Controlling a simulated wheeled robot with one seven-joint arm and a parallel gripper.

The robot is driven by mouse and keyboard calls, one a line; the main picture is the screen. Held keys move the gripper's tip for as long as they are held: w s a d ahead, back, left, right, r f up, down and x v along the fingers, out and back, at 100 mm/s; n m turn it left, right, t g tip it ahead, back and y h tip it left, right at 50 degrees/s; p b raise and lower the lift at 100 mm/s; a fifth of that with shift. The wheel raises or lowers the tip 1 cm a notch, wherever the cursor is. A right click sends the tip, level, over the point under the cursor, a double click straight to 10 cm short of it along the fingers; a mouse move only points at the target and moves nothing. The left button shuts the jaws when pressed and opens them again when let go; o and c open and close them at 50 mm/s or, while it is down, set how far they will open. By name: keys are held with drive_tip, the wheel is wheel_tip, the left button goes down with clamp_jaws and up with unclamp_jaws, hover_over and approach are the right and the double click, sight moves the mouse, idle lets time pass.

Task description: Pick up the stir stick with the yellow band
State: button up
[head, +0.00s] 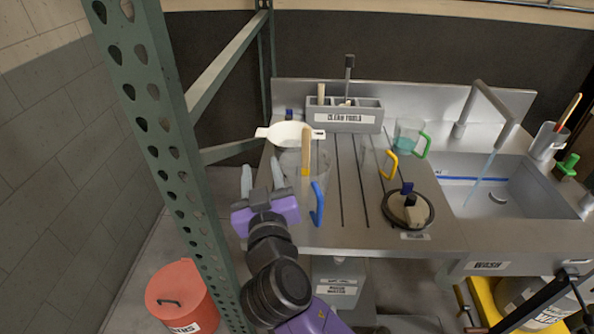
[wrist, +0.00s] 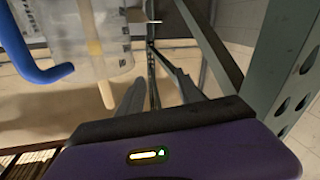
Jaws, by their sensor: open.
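The wooden stir stick (head: 306,145) with a yellow band (head: 305,172) stands nearly upright in a clear pitcher with a blue handle (head: 317,203) at the front left of the steel counter. In the wrist view the stick (wrist: 106,95) pokes out past the rim of the clear pitcher (wrist: 90,35), with a yellowish part seen blurred through the wall. My gripper (head: 262,178) is open and empty, just left of the pitcher and apart from the stick. In the wrist view its fingers (wrist: 155,95) point away, with the stick to their left.
A white strainer (head: 290,134) lies behind the pitcher. A grey clean tools caddy (head: 345,119) stands at the back. A pitcher with a yellow handle (head: 388,165) and one with a green handle (head: 410,138) stand to the right. A green rack post (head: 165,130) rises left of my arm.

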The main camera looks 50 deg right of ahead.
sight(306, 151)
drive_tip(key=s+d+m+g+h, duration=0.1)
drive_tip(key=d+m+g, duration=0.1)
drive_tip(key=s+d+m+g+h, duration=0.2)
drive_tip(key=m, duration=0.1)
drive_tip(key=s+d+m+g+h, duration=0.1)
drive_tip(key=s+d+m+g, duration=0.1)
drive_tip(key=shift+r+h, duration=0.3)
drive_tip(key=shift+r, duration=0.05)
drive_tip(key=shift+d+m, duration=0.2)
drive_tip(key=shift+m, duration=0.1)
drive_tip(key=x, duration=0.2)
drive_tip(key=p+x, duration=0.1)
drive_tip(key=x, duration=0.1)
drive_tip(key=p+x, duration=0.1)
drive_tip(key=x, duration=0.1)
drive_tip(key=shift+w+d+r, duration=0.2)
drive_tip(key=shift+d+r, duration=0.15)
drive_tip(key=shift+w+d+p, duration=0.2)
drive_tip(key=shift+d+p, duration=0.05)
drive_tip(key=shift+p, duration=0.05)
drive_tip(key=shift+f, duration=0.1)
clamp_jaws()
